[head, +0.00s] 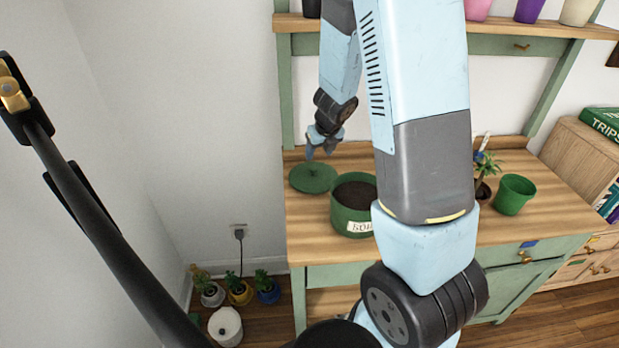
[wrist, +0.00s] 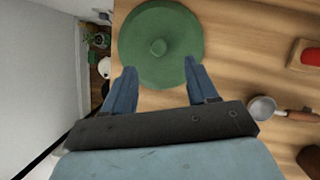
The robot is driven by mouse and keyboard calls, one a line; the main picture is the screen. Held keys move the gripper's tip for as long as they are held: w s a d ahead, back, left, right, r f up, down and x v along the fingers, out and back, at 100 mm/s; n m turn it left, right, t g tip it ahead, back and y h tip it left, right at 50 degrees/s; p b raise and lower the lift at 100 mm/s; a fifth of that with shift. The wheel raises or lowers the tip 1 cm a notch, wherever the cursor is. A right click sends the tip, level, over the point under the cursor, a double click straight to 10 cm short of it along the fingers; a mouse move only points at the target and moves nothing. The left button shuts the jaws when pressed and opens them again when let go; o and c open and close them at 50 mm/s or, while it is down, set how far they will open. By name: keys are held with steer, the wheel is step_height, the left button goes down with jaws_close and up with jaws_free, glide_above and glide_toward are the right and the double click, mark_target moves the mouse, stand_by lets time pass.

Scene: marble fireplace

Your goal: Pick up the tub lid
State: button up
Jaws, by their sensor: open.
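The tub lid (head: 313,178) is a round green disc lying flat on the left end of the wooden bench top. In the wrist view the tub lid (wrist: 160,47) shows a small round knob (wrist: 158,46) at its middle. My gripper (head: 322,154) is over the lid in the head view. In the wrist view my gripper (wrist: 161,76) is open, with blue fingers apart on either side of the lid's near part and the knob ahead of the fingertips. Nothing is between the fingers but the lid below; I cannot tell whether they touch it. The green tub (head: 352,222), full of dark soil, stands right of the lid.
A small plant (head: 485,175) and an empty green pot (head: 515,194) stand farther right on the bench. The wrist view shows a small metal scoop (wrist: 262,108) to the right. A shelf (head: 430,27) with pots runs above. The wall is close on the left.

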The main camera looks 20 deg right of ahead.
mark_target(314, 168)
steer(key=shift+x, duration=1.75)
steer(key=shift+f, duration=0.15)
steer(key=shift+f, duration=0.2)
steer(key=shift+w+f, duration=0.15)
steer(key=shift+f, duration=0.15)
steer(key=shift+f, duration=0.2)
steer(key=shift+x, duration=1.15)
steer(key=shift+w+a+f, duration=0.15)
steer(key=shift+w+f, duration=0.05)
steer(key=shift+f, duration=0.4)
jaws_close()
